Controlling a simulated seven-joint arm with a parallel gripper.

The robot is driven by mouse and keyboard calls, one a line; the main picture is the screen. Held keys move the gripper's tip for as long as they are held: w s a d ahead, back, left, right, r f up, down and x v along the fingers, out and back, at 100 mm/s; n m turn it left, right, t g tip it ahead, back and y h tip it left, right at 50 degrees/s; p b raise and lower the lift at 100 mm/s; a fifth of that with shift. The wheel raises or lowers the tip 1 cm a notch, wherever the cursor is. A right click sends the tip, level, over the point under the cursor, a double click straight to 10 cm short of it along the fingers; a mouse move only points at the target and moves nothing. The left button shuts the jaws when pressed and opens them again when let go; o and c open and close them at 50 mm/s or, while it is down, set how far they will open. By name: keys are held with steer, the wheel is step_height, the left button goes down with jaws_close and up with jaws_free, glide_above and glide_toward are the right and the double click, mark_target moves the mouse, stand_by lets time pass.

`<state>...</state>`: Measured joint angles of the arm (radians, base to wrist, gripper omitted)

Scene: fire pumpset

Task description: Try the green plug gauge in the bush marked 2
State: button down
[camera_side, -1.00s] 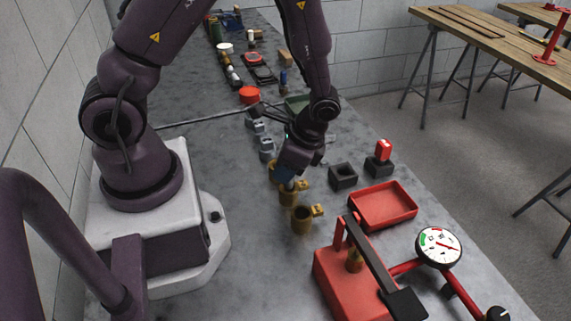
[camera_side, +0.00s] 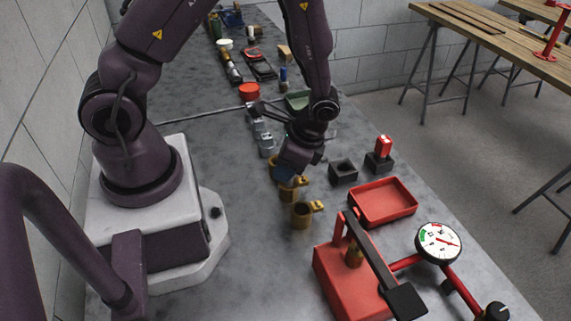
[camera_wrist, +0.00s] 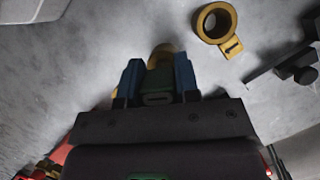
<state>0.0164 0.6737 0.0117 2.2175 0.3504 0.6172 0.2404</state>
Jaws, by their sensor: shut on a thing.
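My gripper (camera_wrist: 158,82) is shut on the green plug gauge (camera_wrist: 157,86), whose green handle shows between the blue fingers in the wrist view. A brass bush (camera_wrist: 164,52) is partly visible just beyond the fingers; whether the gauge's tip is in it is hidden. Another brass bush (camera_wrist: 205,12) with a tag stands apart to the right, its bore open. In the side view my gripper (camera_side: 286,174) is low over the row of brass bushes, by the middle bush (camera_side: 291,193). The nearest bush (camera_side: 301,218) stands clear.
A black block with an empty socket (camera_side: 343,173) and another holding a red-handled gauge (camera_side: 383,146) stand to the right. A red tray (camera_side: 383,222), red lever fixture (camera_side: 340,285) and dial gauge (camera_side: 438,243) are nearer. Grey bushes (camera_side: 267,146) stand behind.

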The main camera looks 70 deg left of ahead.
steer(key=shift+r, duration=0.1)
stand_by(0.6)
steer(key=shift+r, duration=1.75)
steer(key=shift+f, duration=0.1)
steer(key=shift+f, duration=1.15)
steer(key=shift+f, duration=0.35)
stand_by(1.6)
steer(key=shift+r, duration=1.5)
